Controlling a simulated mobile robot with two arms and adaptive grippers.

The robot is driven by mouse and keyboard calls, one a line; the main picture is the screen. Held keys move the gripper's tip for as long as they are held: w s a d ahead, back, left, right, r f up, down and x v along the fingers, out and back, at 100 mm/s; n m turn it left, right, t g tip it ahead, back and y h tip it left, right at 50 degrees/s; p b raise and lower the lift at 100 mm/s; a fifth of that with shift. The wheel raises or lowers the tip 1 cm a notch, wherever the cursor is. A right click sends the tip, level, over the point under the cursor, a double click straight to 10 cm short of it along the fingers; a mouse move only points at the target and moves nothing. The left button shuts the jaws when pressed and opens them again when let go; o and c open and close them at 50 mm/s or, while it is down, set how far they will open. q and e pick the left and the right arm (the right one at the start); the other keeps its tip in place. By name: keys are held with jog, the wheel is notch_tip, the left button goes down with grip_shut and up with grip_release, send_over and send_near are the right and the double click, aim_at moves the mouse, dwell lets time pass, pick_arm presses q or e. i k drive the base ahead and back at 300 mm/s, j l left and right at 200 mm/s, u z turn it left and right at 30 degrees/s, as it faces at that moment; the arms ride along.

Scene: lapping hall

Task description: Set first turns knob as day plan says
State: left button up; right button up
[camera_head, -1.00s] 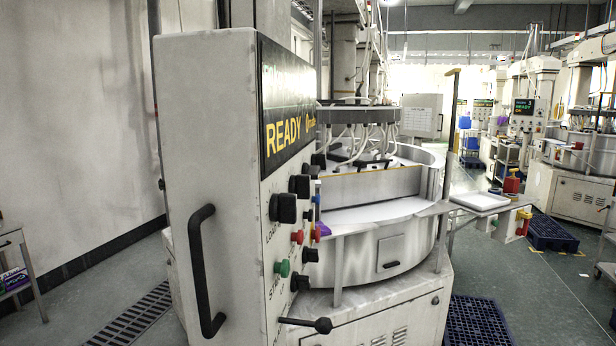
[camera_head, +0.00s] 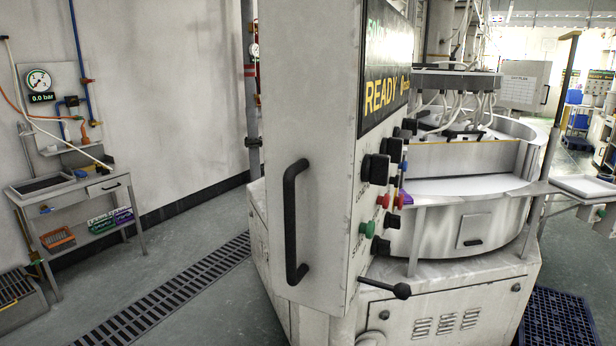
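A tall control cabinet (camera_head: 309,100) stands close in front of me, its panel face turned to the right and seen at a steep slant. Its display (camera_head: 388,90) reads READY. Several black knobs (camera_head: 377,169) sit on the panel, with a green button (camera_head: 368,229) and a red button (camera_head: 383,201) among them. The panel lettering is too oblique to read well, so I cannot tell which knob is the first turns knob. A white board, possibly the day plan (camera_head: 520,90), hangs behind the machine; its text is too small to read. Neither gripper is in view.
A round lapping machine (camera_head: 490,225) adjoins the cabinet at right. A side table (camera_head: 100,187) stands by the left wall under a gauge (camera_head: 38,80). A floor grate (camera_head: 170,300) crosses otherwise clear floor at left.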

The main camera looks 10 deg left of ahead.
aim_at(406, 135)
jog(key=i+l+z, duration=0.15)
jog(key=l, duration=0.3)
jog(key=i+l+z, duration=0.15)
jog(key=i+l, duration=0.2)
jog(key=i+l+z, duration=0.15)
jog(key=l, duration=0.25)
jog(key=i+l, duration=0.05)
jog(key=i, duration=0.05)
